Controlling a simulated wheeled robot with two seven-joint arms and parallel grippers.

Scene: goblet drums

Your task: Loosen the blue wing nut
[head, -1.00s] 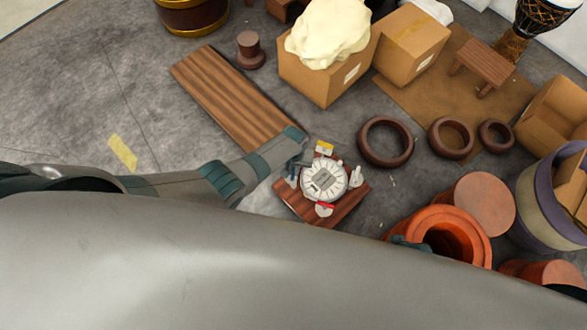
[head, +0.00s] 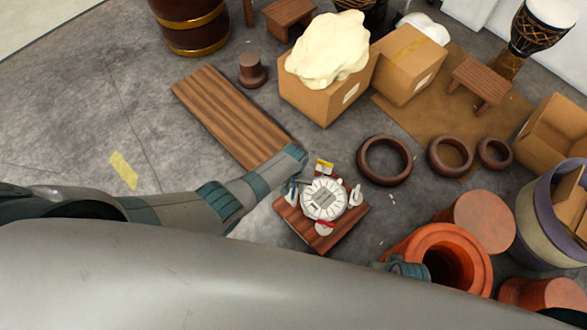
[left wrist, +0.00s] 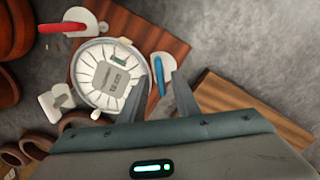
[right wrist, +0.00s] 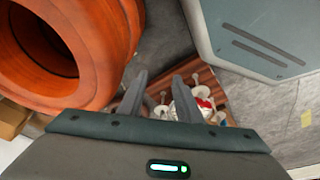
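The blue wing nut (left wrist: 159,75) stands on a white base beside a round white drum (left wrist: 92,88) on a wooden board. In the left wrist view it appears between the two fingers of my left gripper (left wrist: 160,82), which are open; I cannot tell whether they touch it. In the head view my left gripper (head: 297,185) is at the drum's left side. My right gripper (right wrist: 160,76) is open and empty, beside a large orange drum shell.
The orange shell (head: 450,255) lies near my right arm. Brown rings (head: 385,160), a wooden plank (head: 225,115) and cardboard boxes (head: 325,95) lie farther back. Grey floor is clear at the left.

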